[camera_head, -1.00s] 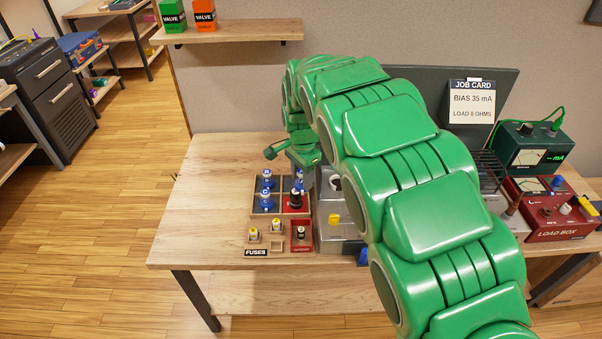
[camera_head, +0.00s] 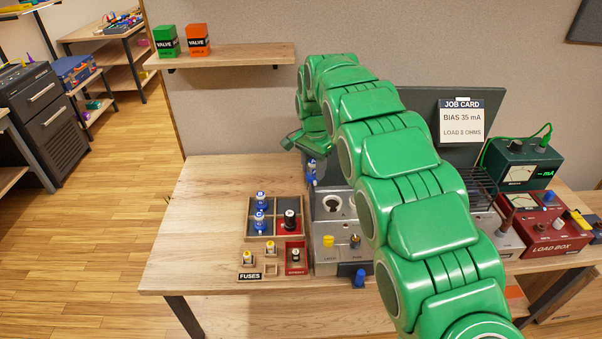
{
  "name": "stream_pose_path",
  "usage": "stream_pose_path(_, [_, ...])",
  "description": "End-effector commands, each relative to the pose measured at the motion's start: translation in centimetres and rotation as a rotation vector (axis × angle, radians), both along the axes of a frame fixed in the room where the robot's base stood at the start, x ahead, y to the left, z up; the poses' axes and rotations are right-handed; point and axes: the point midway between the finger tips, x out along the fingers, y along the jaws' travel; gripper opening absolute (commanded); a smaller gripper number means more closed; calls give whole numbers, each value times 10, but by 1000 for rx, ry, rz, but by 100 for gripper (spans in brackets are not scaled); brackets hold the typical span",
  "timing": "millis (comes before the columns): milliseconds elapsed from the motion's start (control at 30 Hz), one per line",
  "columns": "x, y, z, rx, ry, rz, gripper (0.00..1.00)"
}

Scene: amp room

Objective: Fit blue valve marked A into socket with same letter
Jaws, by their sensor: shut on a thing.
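My gripper (camera_head: 311,157) is shut on a small blue-and-white valve (camera_head: 311,173). It holds the valve upright in the air, just left of and behind a round socket (camera_head: 333,205) on the grey metal amp chassis (camera_head: 326,258). The valve is apart from the socket, which looks empty. A letter beside the socket looks like an A. I cannot read the letter on the held valve.
A wooden tray (camera_head: 247,230) left of the chassis holds two blue valves (camera_head: 260,221) and a black valve (camera_head: 290,219). A fuse holder (camera_head: 258,266) sits in front. A job card (camera_head: 461,121), green meter (camera_head: 522,164) and red load box (camera_head: 541,223) are at right. The left tabletop is clear.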

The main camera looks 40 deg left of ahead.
Motion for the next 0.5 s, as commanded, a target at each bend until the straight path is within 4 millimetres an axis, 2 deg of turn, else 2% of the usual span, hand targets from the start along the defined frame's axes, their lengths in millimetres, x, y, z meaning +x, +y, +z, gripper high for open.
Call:
stream_pose_path(33, [9, -4, -2, 0, 0, -11, 11])
stream_pose_path(200, [29, -17, -13, -2, 0, -55, 11])
stream_pose_path(500, [51, -36, -36, 2, -1, -143, 11])
